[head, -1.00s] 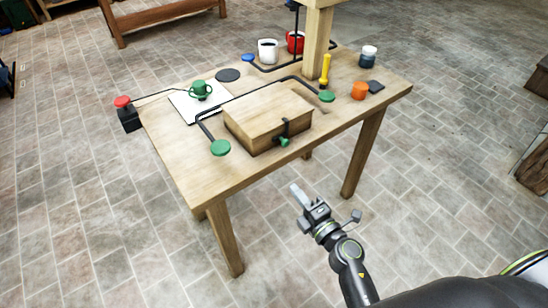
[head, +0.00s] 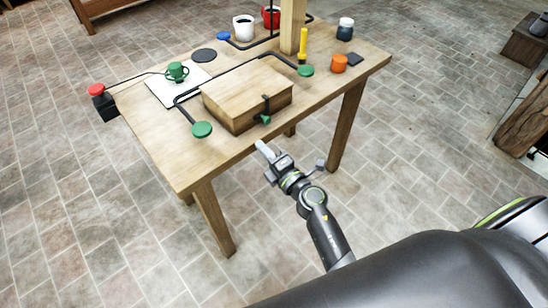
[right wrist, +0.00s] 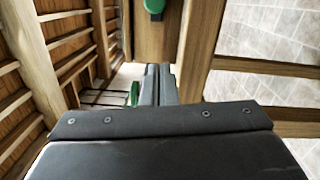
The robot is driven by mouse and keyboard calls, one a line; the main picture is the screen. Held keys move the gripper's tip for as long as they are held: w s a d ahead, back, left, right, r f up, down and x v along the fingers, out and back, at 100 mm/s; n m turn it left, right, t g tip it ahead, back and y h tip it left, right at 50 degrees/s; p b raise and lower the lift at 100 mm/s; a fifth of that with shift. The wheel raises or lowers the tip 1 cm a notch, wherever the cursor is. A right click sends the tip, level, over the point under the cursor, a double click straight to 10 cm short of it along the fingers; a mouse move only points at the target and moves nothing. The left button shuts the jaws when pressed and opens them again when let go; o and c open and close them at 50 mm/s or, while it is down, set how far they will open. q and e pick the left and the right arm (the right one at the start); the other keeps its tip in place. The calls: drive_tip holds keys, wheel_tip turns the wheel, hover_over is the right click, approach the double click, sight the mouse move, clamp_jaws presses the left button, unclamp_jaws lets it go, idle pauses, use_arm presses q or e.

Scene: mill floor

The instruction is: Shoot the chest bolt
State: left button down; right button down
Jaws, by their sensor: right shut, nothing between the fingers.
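The wooden chest (head: 232,100) sits closed on the table (head: 155,140). Its front carries a dark upright fitting with a green bolt knob (head: 264,119) at the lower end. My right gripper (head: 262,148) is shut and empty, just off the table's front edge, below and apart from the knob. In the right wrist view the shut fingers (right wrist: 158,85) point ahead. A green piece (right wrist: 154,6) shows at the top there and another green bit beside the fingers; I cannot tell which one is the bolt knob. My left gripper is out of view.
A black bar with green ends (head: 202,130) runs around the chest's left and back. A wooden post rises at the back. Floor before the table is clear.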

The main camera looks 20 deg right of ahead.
sight(263, 136)
drive_tip(key=w, duration=0.2)
drive_tip(key=w+d, duration=0.1)
drive_tip(key=w, duration=0.1)
drive_tip(key=shift+w+d+r, duration=0.15)
drive_tip(key=shift+r, duration=0.05)
drive_tip(key=shift+w+d+r, duration=0.15)
drive_tip(key=shift+w+d, duration=0.2)
drive_tip(key=shift+d, duration=0.3)
drive_tip(key=d, duration=0.2)
drive_tip(key=w+d, duration=0.1)
drive_tip(key=d, duration=0.1)
drive_tip(key=shift+w, duration=0.2)
drive_tip(key=shift+a, duration=0.1)
drive_tip(key=shift+r, duration=0.1)
